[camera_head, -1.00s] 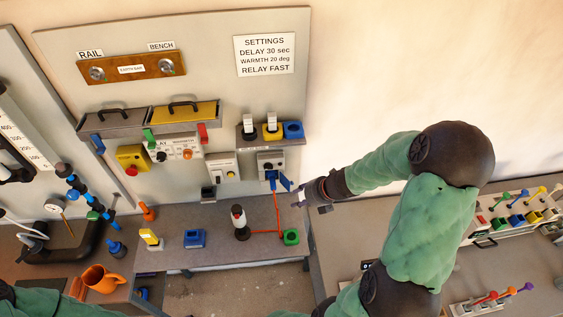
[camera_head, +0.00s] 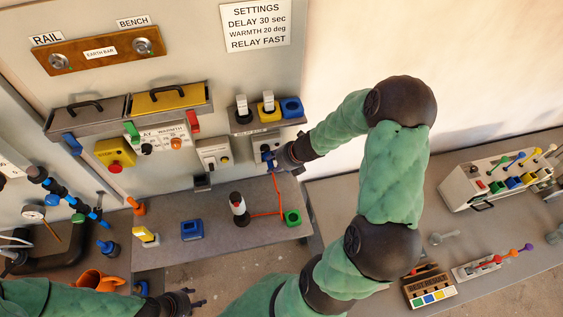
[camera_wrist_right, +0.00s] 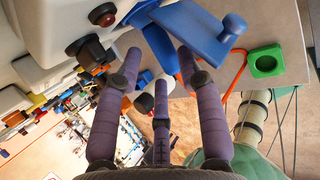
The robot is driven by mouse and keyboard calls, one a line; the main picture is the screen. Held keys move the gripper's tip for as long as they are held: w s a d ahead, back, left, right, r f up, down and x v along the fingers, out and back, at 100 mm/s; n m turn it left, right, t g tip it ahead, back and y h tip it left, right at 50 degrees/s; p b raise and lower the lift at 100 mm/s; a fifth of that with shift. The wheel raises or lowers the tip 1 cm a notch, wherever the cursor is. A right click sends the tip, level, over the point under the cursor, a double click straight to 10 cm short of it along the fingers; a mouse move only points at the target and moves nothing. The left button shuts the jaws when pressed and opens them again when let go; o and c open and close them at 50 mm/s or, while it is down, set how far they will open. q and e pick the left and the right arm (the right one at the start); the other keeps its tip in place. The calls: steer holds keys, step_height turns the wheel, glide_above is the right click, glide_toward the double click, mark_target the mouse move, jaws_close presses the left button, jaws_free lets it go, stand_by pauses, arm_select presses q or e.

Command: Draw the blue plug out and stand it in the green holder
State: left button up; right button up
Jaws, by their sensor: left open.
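The blue plug (camera_head: 267,157) is in the grey socket box (camera_head: 265,141) on the upright panel; a red cord runs down from it. In the right wrist view the plug (camera_wrist_right: 160,46) lies between my right fingertips, beside a blue flap (camera_wrist_right: 204,36) with a round knob. My right gripper (camera_head: 279,161) is at the plug, its fingers spread; whether they touch it cannot be told. The green holder (camera_head: 292,217), a square block with a round hole, stands on the bench's right end and also shows in the right wrist view (camera_wrist_right: 265,62). My left gripper (camera_head: 186,302) is open and empty, low in front of the bench.
A black-and-white post with a red band (camera_head: 239,207) stands left of the green holder, and the cord lies between them. A blue block (camera_head: 191,229) and a yellow one (camera_head: 145,235) are further left. A shelf with plugs (camera_head: 265,122) is above the socket box.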

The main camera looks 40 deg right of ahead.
steer(key=shift+x, duration=0.9)
steer(key=shift+w+a+f, duration=0.1)
steer(key=shift+w+f, duration=0.15)
steer(key=shift+f, duration=0.15)
jaws_close()
steer(key=shift+s+a+b, duration=0.1)
steer(key=shift+s+b, duration=0.1)
steer(key=shift+b, duration=0.2)
steer(key=shift+s, duration=0.1)
